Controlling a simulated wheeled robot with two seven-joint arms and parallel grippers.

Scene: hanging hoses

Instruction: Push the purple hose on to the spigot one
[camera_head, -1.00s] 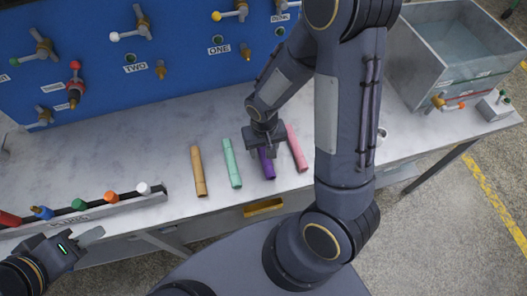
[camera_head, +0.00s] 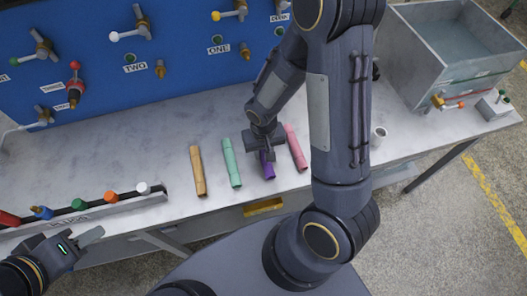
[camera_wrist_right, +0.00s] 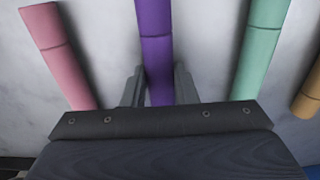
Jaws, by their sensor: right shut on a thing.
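The purple hose (camera_head: 268,170) lies on the grey bench among other short hoses. My right gripper (camera_head: 265,152) is over its far part, pointing down. In the right wrist view the purple hose (camera_wrist_right: 155,35) runs between the two fingers (camera_wrist_right: 158,88), which are shut on it. Spigot one is a brass spigot (camera_head: 246,51) on the blue panel, beside the label "ONE" (camera_head: 219,50), with nothing on it. My left gripper (camera_head: 88,238) is at the lower left, away from the hoses; its finger gap does not show clearly.
A pink hose (camera_head: 296,147) lies close to the right of the purple one; green (camera_head: 231,162) and tan (camera_head: 198,170) hoses lie to the left. A rack (camera_head: 110,207) with coloured pieces stands at the front left. A metal tank (camera_head: 450,60) stands at the right. Bare bench separates hoses and panel.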

